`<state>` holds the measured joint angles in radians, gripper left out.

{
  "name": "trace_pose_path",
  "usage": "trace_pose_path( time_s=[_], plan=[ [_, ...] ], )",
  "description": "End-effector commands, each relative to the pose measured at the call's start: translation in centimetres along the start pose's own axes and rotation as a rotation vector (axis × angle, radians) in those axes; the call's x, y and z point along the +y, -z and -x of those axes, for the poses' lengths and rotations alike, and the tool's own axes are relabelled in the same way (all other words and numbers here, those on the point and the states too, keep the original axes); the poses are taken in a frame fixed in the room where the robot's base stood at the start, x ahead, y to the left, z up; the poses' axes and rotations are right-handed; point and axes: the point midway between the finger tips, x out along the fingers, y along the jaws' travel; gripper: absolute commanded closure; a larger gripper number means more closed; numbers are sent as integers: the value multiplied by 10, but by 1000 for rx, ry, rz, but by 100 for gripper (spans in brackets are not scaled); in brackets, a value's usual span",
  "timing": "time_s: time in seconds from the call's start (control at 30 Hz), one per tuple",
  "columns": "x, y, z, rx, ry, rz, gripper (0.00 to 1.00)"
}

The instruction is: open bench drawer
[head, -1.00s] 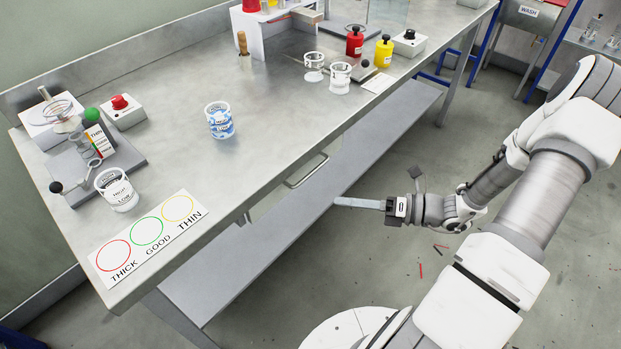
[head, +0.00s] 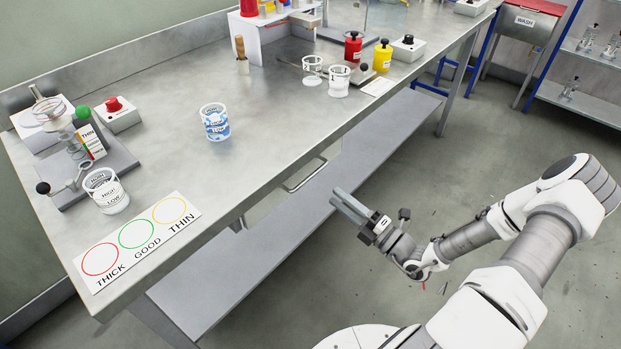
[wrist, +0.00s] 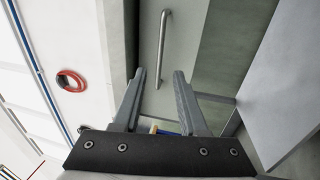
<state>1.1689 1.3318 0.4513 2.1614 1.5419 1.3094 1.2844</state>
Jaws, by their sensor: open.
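The bench drawer handle (head: 304,174) is a grey metal bar under the front edge of the bench (head: 262,130). In the wrist view the handle (wrist: 162,50) runs upright on the pale drawer front (wrist: 187,35), ahead of the fingertips and between their lines. My gripper (head: 341,198) is in front of the bench, right of and below the handle. In the wrist view its two fingers (wrist: 160,75) are apart, with nothing between them. A gap remains between the fingertips and the handle. The drawer looks shut.
A lower shelf (head: 215,265) runs beneath the bench. The floor right of the bench is mostly free.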

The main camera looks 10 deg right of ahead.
Motion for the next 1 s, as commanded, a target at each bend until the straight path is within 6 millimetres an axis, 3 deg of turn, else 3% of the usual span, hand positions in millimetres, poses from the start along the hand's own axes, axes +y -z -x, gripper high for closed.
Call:
trace_pose_path(
  time_s=[0.2,0.43,0.6,0.9,1.0],
  plan=[
    [-2,1,-49,3,-1,0,58],
    [-1,0,-85,2,0,2,58],
    [0,0,-97,1,1,1,58],
    [0,0,-99,0,1,1,58],
    [0,0,-99,0,0,1,76]
  ],
)
